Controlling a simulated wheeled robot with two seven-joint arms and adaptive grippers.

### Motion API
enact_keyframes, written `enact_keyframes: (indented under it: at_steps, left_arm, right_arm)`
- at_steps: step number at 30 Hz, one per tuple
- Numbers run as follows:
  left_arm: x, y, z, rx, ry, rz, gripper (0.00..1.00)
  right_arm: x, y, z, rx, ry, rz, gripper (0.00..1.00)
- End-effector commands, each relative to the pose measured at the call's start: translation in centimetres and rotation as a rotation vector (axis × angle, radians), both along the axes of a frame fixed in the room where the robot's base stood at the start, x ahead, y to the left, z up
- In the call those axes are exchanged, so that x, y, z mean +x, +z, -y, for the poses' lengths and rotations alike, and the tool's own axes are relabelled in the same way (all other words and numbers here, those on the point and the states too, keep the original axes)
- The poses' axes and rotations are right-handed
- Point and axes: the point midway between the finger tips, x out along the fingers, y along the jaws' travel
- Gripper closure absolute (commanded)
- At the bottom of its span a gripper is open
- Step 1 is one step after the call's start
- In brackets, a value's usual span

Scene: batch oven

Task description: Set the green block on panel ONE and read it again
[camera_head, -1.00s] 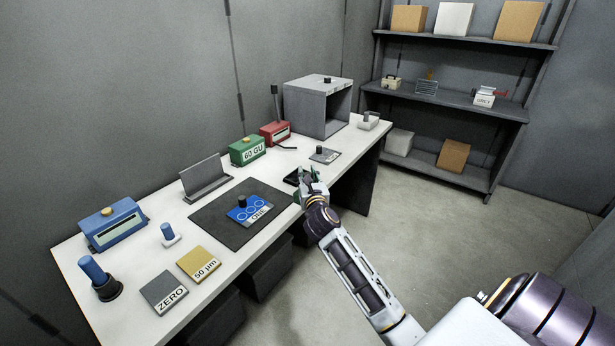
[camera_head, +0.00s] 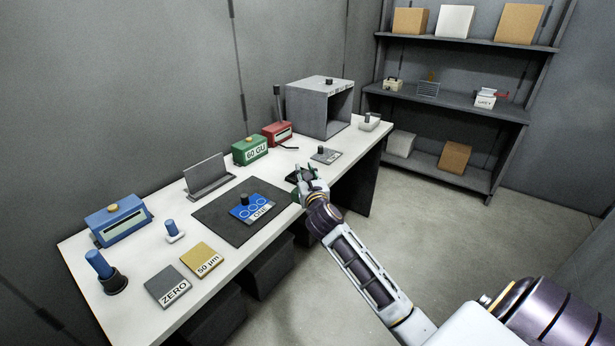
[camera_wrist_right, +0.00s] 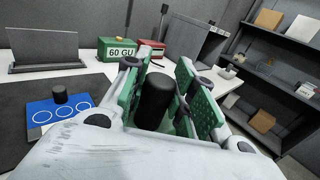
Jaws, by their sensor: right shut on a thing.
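The green block marked 60 GU (camera_head: 250,150) stands upright at the back of the bench; it also shows in the right wrist view (camera_wrist_right: 117,48). The blue panel marked ONE (camera_head: 252,210) has white rings and a black knob, and lies on the dark mat (camera_head: 222,222); it also shows in the wrist view (camera_wrist_right: 62,116). My right gripper (camera_head: 304,174) is at the bench's front edge, right of the mat and apart from block and panel. Its green-padded fingers are shut on a black cylindrical knob (camera_wrist_right: 155,100). What lies under the knob is mostly hidden. My left gripper is out of view.
A red device (camera_head: 278,134) and a grey open box (camera_head: 318,108) stand behind. A grey stand (camera_head: 206,176), blue device (camera_head: 118,221), ZERO plate (camera_head: 166,284) and 50 µm plate (camera_head: 202,259) are left. A knobbed tile (camera_head: 326,156) lies right of the gripper.

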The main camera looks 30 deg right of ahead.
Motion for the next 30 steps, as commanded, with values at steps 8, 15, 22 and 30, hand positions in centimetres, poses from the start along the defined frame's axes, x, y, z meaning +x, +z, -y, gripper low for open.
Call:
enact_keyframes:
  at_steps: [8,15,22,30]
  left_arm:
    - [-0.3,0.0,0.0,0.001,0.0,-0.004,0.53]
    - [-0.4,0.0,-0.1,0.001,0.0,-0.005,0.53]
    - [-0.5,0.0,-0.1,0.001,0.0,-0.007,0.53]
    - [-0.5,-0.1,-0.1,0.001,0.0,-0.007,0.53]
  right_arm:
    - [0.1,2.3,-1.6,-0.006,0.062,0.003,1.0]
    - [0.0,4.0,-3.6,-0.006,0.118,0.004,1.0]
    - [-0.3,4.8,-5.7,-0.005,0.168,0.003,1.0]
    - [-0.9,4.8,-8.0,-0.003,0.217,0.002,1.0]
